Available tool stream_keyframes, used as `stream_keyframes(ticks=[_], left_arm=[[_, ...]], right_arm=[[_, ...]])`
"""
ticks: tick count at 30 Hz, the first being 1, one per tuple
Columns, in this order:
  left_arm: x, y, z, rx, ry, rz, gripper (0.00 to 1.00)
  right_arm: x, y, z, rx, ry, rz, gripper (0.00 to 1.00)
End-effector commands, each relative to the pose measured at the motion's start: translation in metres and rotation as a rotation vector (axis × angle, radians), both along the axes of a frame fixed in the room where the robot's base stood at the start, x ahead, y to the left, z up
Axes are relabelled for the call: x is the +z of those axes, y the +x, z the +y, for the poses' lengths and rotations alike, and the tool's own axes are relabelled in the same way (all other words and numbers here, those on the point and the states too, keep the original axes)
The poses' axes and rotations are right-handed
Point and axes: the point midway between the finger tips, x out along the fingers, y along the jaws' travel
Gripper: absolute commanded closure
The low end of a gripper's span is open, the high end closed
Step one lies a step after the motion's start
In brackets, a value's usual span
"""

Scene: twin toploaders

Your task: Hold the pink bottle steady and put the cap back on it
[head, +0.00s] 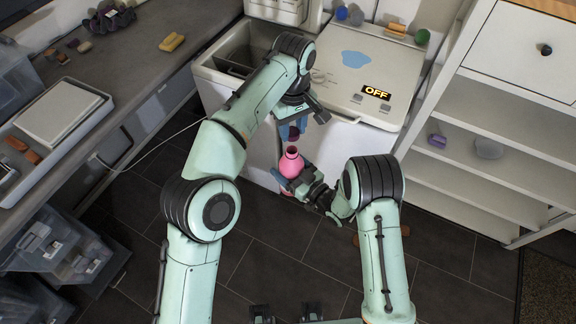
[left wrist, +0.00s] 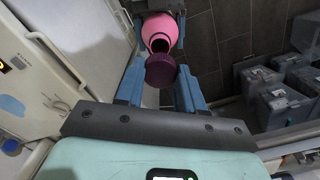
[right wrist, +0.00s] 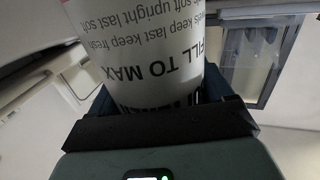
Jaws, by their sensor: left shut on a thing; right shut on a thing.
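The pink bottle (head: 289,162) is upright in front of the white toploader, with its open mouth facing up. My right gripper (head: 291,181) is shut on its body; the right wrist view shows the bottle's white printed side (right wrist: 150,60) close up between the fingers. My left gripper (head: 293,130) is above the bottle, shut on the dark purple cap (left wrist: 161,71). In the left wrist view the cap sits between the blue fingers, and the bottle's dark mouth shows just beyond it, uncovered. The exact gap between cap and mouth cannot be told.
The white toploaders (head: 372,70) stand behind the bottle, one lid raised, one shut with an OFF sign (head: 376,93). A grey counter (head: 120,50) with a tray is at left. White shelves (head: 490,130) stand at right. Dark floor tiles lie below.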

Motion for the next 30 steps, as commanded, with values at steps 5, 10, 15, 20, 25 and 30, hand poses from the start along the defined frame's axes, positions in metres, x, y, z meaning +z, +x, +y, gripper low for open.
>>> stream_keyframes(ticks=[5,10,15,20,25,30], left_arm=[[-0.001,0.0,0.0,-0.001,0.0,0.0,0.9],[-0.011,0.0,0.001,-0.002,0.002,0.001,0.9],[-0.028,0.0,0.001,-0.002,0.001,0.002,0.9],[-0.038,0.0,0.0,-0.002,0.0,0.0,0.9],[-0.04,0.0,0.0,-0.002,-0.001,-0.002,0.9],[-0.04,0.001,0.0,-0.002,0.0,-0.001,0.9]], right_arm=[[0.002,0.001,0.0,0.0,0.002,-0.004,0.75],[0.002,0.001,0.0,0.0,0.002,-0.004,0.75],[0.002,0.001,0.0,0.0,0.002,-0.004,0.75],[0.002,0.001,0.0,0.0,0.002,-0.004,0.75],[0.002,0.001,0.0,0.0,0.002,-0.004,0.75],[0.002,0.001,0.0,0.0,0.002,-0.004,0.75]])
